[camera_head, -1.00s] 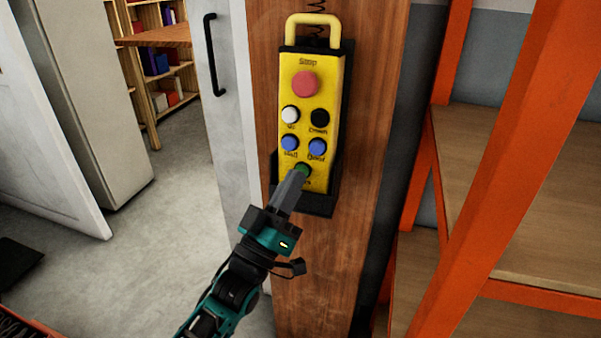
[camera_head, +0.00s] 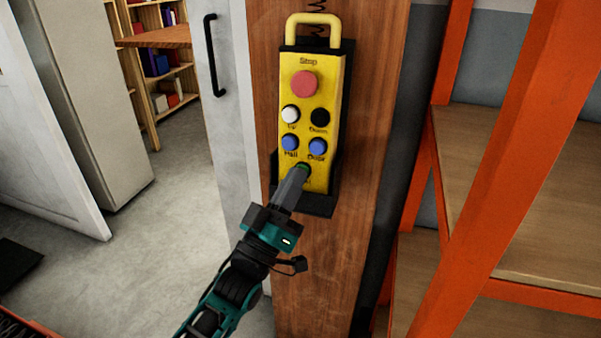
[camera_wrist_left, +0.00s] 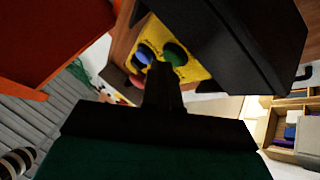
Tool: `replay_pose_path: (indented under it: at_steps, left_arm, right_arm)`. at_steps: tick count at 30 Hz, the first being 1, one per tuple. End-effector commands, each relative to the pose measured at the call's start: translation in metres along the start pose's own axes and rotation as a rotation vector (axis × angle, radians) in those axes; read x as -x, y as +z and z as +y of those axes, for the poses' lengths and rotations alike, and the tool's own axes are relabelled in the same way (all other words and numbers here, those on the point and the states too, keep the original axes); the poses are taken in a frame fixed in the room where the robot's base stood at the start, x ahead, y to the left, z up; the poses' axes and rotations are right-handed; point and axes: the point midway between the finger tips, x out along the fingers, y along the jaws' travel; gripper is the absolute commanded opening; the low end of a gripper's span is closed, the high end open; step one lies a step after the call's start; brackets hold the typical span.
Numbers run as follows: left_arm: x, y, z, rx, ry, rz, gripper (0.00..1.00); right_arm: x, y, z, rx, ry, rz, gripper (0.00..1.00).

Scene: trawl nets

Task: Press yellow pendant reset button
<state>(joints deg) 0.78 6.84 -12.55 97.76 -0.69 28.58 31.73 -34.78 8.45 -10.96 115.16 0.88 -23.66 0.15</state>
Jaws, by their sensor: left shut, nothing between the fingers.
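The yellow pendant (camera_head: 308,90) hangs upright in a dark holder on a wooden post. It carries a red button (camera_head: 304,83) at the top, a white (camera_head: 290,114) and a black one (camera_head: 320,117), two blue ones (camera_head: 290,142), and a green button (camera_head: 303,168) at the bottom. My left gripper (camera_head: 302,172) is shut and empty, its tips at the green button and partly covering it. In the left wrist view the shut fingers (camera_wrist_left: 160,72) point at the pendant beside the green button (camera_wrist_left: 176,53); I cannot tell whether they touch. My right gripper is not seen.
The wooden post (camera_head: 315,270) stands behind the pendant. An orange-framed shelf (camera_head: 500,150) with wooden boards is close on the right. A grey door with a black handle (camera_head: 214,55) is left of the post. The grey floor (camera_head: 160,230) at left is mostly free.

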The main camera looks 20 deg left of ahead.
Motion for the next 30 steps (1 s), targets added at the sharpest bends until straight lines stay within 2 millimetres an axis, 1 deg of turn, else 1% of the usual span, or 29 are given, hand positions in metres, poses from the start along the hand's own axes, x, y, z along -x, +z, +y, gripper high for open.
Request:
replay_pose_path:
  at_steps: [11,21,30]
  left_arm:
    - [0.0,0.0,0.0,0.0,-0.001,-0.002,0.0]
    - [0.011,-0.008,0.008,0.0,0.0,-0.002,0.0]
    - [0.012,-0.008,0.009,0.0,0.0,-0.001,0.0]
  right_arm:
    - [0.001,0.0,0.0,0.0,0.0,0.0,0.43]
    - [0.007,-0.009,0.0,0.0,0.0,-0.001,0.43]
    - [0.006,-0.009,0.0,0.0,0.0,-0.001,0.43]
